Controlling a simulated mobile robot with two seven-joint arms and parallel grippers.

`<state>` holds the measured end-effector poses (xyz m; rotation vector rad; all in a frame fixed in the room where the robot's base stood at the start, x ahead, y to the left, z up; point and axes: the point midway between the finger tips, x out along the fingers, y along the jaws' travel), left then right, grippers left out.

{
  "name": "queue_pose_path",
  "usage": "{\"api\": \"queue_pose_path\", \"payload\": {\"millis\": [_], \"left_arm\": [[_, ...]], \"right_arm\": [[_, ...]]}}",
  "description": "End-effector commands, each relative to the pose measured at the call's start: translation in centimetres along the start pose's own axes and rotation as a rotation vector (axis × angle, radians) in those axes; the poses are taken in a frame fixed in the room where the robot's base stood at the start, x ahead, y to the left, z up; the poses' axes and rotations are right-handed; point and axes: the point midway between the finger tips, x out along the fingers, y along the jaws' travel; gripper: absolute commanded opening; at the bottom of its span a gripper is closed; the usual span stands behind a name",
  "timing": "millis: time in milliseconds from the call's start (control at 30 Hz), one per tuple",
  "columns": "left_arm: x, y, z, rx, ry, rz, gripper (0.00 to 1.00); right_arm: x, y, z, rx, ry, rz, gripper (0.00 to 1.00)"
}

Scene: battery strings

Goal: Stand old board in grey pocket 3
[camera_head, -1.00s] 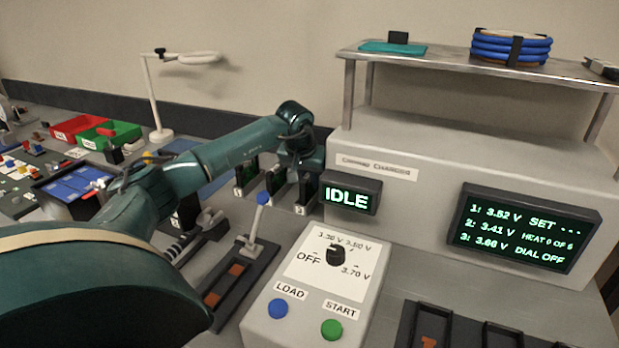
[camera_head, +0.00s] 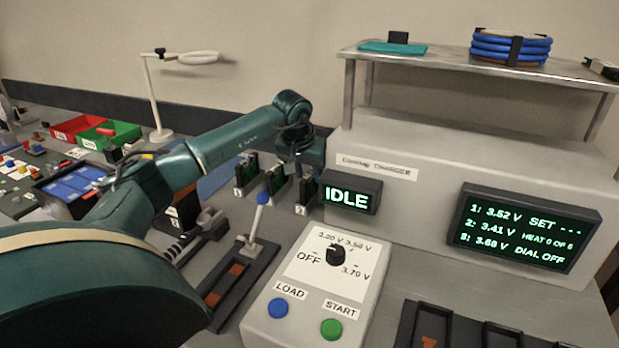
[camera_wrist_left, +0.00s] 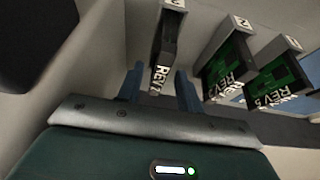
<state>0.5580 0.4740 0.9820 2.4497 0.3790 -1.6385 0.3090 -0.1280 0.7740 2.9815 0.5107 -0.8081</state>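Three small grey pockets stand in a row left of the IDLE display, each with an upright board. Pocket 3 (camera_head: 301,210) is the rightmost in the head view; the board in it (camera_head: 311,190) is partly hidden by my left wrist. My left gripper is above it, its fingers unclear there. In the left wrist view, the gripper (camera_wrist_left: 160,86) is open, with a finger on either side of a dark board marked REV 2 (camera_wrist_left: 167,50), seemingly clear of it. Two green boards (camera_wrist_left: 228,68) (camera_wrist_left: 276,84) stand to its right. My right gripper is out of view.
The control box (camera_head: 318,290) with dial and buttons stands in front. A lever fixture (camera_head: 252,245) is left of it. The charger cabinet (camera_head: 440,165) closes off the right. Red (camera_head: 76,127) and green (camera_head: 110,135) bins are far left.

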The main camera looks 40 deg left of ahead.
Motion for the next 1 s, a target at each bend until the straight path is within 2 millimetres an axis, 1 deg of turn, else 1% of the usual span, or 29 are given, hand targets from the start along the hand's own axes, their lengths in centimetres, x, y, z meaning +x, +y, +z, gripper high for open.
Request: {"api": "queue_pose_path", "payload": {"millis": [33,200,300,400,500,600,1000], "left_arm": [[-1.2,-0.1,-0.1,0.000,0.006,-0.001,0.36],[-5.0,0.0,-0.1,0.000,0.006,0.000,0.36],[-6.9,0.0,-0.1,0.000,0.004,-0.001,0.36],[-8.3,0.0,-0.1,-0.001,0.003,0.000,0.36],[-9.2,0.0,-0.1,0.000,0.002,0.001,0.36],[-9.6,0.0,0.0,0.000,0.001,0.000,0.36],[-9.6,0.0,0.0,0.000,0.001,0.000,0.36]], "right_arm": [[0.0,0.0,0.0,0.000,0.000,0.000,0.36],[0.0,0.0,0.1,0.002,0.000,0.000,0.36],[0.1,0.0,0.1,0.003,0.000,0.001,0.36],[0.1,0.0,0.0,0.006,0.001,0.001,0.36],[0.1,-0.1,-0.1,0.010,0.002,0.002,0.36],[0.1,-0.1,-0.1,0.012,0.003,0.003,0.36],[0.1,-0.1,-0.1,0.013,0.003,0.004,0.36]]}}
